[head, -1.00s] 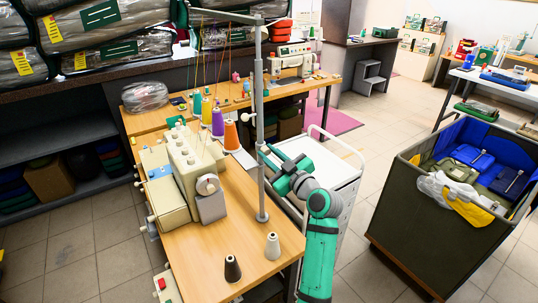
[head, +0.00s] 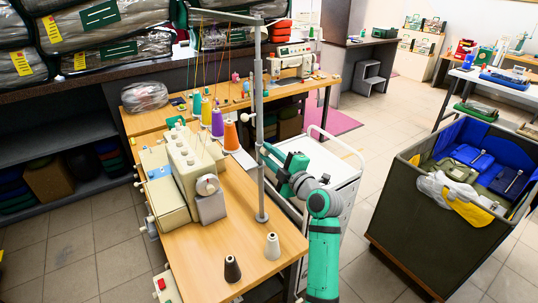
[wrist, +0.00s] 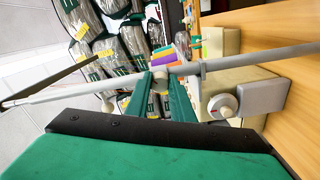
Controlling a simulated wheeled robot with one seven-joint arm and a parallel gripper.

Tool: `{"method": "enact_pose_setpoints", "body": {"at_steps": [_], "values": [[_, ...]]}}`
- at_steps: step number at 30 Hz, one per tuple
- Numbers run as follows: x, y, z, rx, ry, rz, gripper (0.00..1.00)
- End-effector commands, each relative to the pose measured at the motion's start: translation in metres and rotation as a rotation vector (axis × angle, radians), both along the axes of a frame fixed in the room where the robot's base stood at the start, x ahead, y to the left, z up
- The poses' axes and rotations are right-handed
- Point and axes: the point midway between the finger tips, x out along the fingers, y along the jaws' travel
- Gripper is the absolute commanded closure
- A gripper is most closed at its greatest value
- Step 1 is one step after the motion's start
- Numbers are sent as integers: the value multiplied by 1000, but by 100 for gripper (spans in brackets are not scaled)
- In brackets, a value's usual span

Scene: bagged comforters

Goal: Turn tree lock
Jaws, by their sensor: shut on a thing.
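The thread tree is a grey upright pole (head: 259,185) on the wooden sewing table, with a crossbar at its top. My gripper (head: 264,151) is at the pole's right side, partway up. In the wrist view, the pole (wrist: 90,91) runs across the picture. My two green fingers (wrist: 160,85) are closed around a small grey part (wrist: 159,76) at the pole, which I take to be the tree lock. The fingers hide most of it, so its turn angle cannot be told. A collar (wrist: 201,70) shows on the pole just right of the fingers.
A cream serger (head: 180,170) stands left of the pole, with purple and orange thread cones (head: 231,136) behind it. Black and white cones (head: 232,268) stand at the front. A white cart (head: 335,170) is behind my arm. A dark bin (head: 430,215) stands right.

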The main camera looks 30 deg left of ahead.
Motion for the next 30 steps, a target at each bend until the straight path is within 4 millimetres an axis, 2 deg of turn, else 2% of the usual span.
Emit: {"method": "enact_pose_setpoints", "body": {"at_steps": [9,23,24,25,30], "values": [[-1,0,-1,-34,-77,2,100],[-1,1,-2,-38,-85,3,100],[-1,1,-2,-38,-85,3,69],[-1,1,-2,-38,-85,3,62],[-1,0,-1,-37,-85,2,60]]}}
